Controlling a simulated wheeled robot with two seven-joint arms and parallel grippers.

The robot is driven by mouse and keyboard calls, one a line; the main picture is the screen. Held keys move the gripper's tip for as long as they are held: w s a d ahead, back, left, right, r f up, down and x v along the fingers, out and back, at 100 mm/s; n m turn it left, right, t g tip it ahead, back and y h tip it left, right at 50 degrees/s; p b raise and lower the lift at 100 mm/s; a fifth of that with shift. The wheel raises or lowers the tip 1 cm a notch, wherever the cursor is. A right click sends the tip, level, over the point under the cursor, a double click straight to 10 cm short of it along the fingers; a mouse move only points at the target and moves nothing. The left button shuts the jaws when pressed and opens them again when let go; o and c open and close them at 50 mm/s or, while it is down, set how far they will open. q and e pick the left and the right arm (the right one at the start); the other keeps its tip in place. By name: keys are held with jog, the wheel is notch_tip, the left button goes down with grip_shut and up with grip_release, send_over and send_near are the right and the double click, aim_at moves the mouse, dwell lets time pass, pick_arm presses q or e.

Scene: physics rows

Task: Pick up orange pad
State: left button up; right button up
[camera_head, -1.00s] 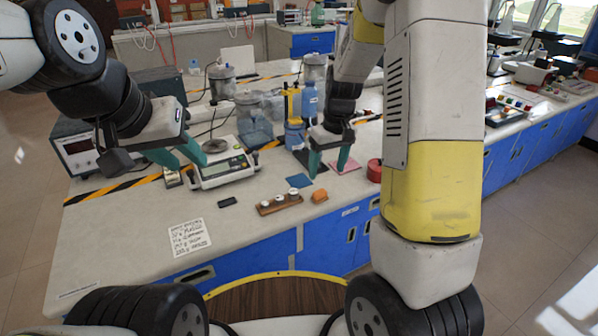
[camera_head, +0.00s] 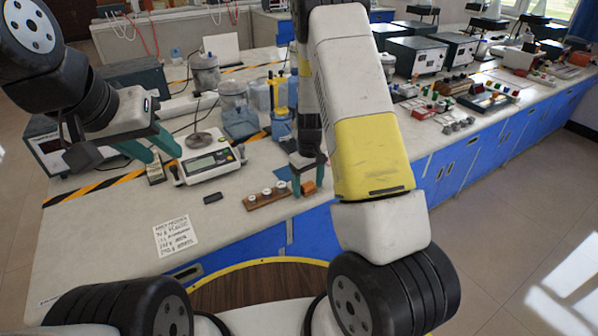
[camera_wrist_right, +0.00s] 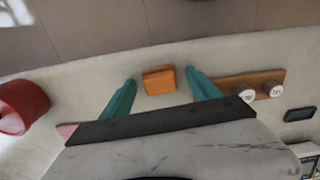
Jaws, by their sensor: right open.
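The orange pad (camera_head: 309,188) is a small block on the bench near its front edge, just right of the wooden rack. In the right wrist view the orange pad (camera_wrist_right: 159,80) shows between the two teal fingertips, with a gap on each side. My right gripper (camera_head: 308,180) is open and empty, low over the bench at the pad; my arm hides part of this area in the head view. It also shows in the right wrist view (camera_wrist_right: 162,78). My left gripper (camera_head: 160,158) is open and empty beside the scale.
A wooden rack (camera_head: 253,204) with white-topped weights stands left of the pad; in the wrist view the rack (camera_wrist_right: 233,82) is close to one finger. A red round container (camera_wrist_right: 22,106) is on the other side. The scale (camera_head: 210,164) and a dark small block (camera_head: 213,198) are further left.

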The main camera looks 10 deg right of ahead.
aim_at(308, 184)
jog(key=c, duration=1.4)
jog(key=shift+r, duration=0.1)
jog(key=shift+r, duration=0.6)
notch_tip(308, 184, up, 2)
jog(key=shift+r, duration=0.1)
jog(key=s+a, duration=0.1)
jog(key=s, duration=0.4)
jog(key=s+a+r, duration=0.1)
jog(key=s, duration=0.4)
jog(key=s+a, duration=0.2)
jog(key=s, duration=0.3)
jog(key=shift+s+r, duration=0.2)
jog(key=shift+s, duration=0.1)
